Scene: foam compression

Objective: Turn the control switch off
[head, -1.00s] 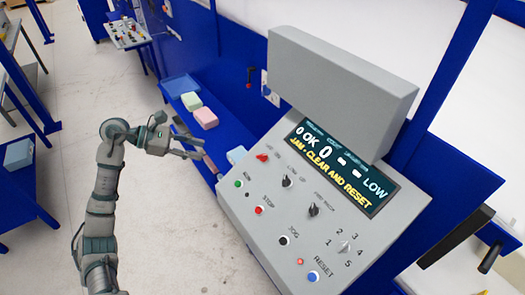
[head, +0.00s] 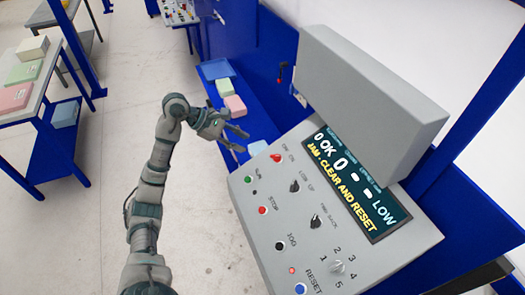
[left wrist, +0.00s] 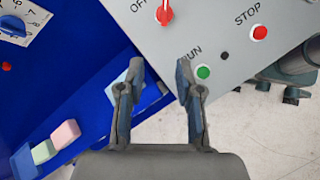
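The control switch, a small red knob (head: 277,158) marked OFF and ON, sits at the upper left of the grey control panel (head: 258,235). In the left wrist view the red knob (left wrist: 164,13) is at the top edge, with the OFF label beside it, partly cut off. My left gripper (head: 243,142) is open and empty, just left of the panel's upper left corner and apart from the knob. In the left wrist view its two fingers (left wrist: 160,68) are spread below the knob, with the green RUN button to their right. My right gripper is not in view.
Green and pink foam blocks (head: 234,106) and a pale blue block (head: 259,148) lie on the blue ledge behind my left gripper. Other knobs and buttons, including the red STOP button (head: 262,210), are close by. A side table (head: 55,72) stands far left; floor between is clear.

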